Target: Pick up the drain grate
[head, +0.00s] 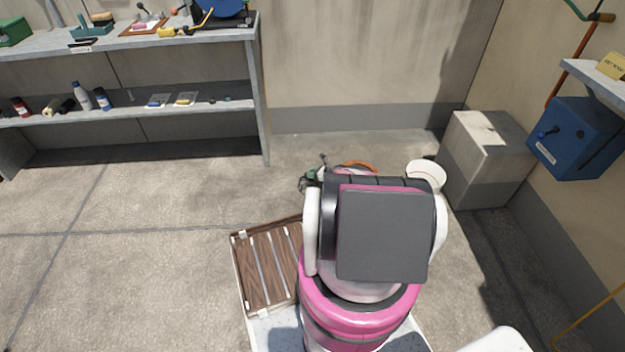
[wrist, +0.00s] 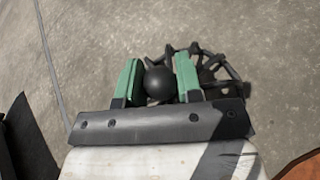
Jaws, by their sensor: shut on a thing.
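The drain grate (wrist: 212,68) is a dark, domed cage of ribs. It shows in the wrist view just beyond and right of my fingers, over the concrete floor. My gripper (wrist: 158,62) has green fingers, closed on a round black knob that appears to belong to the grate. Whether the grate touches the floor I cannot tell. In the head view my gripper (head: 310,180) is a small green and dark patch left of my arm. My arm hides most of the grate there.
A slatted wooden crate (head: 236,262) is at left of my arm. A grey block (head: 490,185) stands in the right corner, near a blue box (head: 575,140) on the wall. A shelf unit (head: 130,48) with tools lines the back left. An orange curved thing (head: 360,166) lies behind my arm. The left floor is clear.

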